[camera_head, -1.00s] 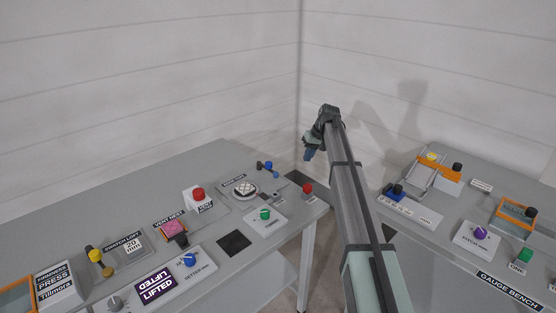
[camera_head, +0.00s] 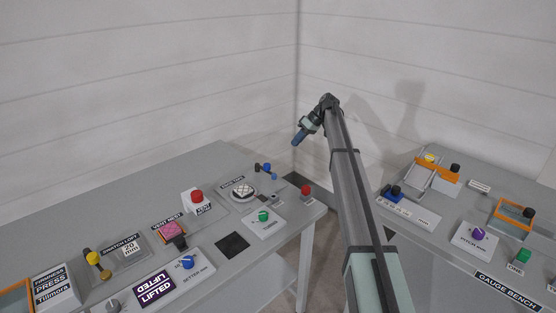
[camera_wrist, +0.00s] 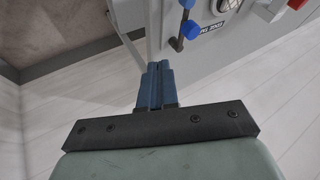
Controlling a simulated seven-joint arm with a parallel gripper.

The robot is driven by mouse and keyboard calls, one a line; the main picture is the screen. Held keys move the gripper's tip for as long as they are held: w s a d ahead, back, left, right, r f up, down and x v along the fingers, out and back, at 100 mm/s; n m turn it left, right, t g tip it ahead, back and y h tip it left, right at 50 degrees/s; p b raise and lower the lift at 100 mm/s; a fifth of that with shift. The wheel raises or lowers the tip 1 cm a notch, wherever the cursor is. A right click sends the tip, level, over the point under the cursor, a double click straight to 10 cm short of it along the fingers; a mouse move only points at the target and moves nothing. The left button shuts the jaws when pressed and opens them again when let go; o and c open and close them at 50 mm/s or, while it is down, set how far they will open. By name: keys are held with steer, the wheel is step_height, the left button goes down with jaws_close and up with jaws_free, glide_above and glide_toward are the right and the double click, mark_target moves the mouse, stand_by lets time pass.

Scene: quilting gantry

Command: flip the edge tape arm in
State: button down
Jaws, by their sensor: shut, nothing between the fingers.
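The edge tape station is at the far right corner of the left bench, with a white round cross-lined piece (camera_head: 243,190) beside a label. The edge tape arm (camera_head: 266,169) seems to be the small dark part with blue knobs behind it. In the wrist view a dark bar with a blue knob (camera_wrist: 193,31) shows beyond my fingertips, next to the label, with a second blue knob (camera_wrist: 187,4) above. My gripper (camera_head: 297,140) is shut and empty, in the air above and right of these knobs, apart from them. In the wrist view its blue fingers (camera_wrist: 157,68) are together.
A red knob (camera_head: 306,190) stands at the bench's right edge, with a green knob (camera_head: 263,216) nearer. A red button on a white box (camera_head: 196,197) is to the left. The gauge bench (camera_head: 440,259) stands at right, across a gap. Walls are behind.

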mark_target(266, 169)
steer(key=shift+s+a+f, duration=0.6)
steer(key=shift+a+f, duration=0.7)
steer(key=shift+a, duration=0.15)
steer(key=shift+s+a+f, duration=0.6)
steer(key=shift+a+f, duration=0.75)
steer(key=shift+a, duration=0.15)
steer(key=shift+s+a+f, duration=0.6)
steer(key=shift+a+f, duration=0.7)
steer(key=shift+a, duration=0.15)
steer(key=shift+s, duration=0.1)
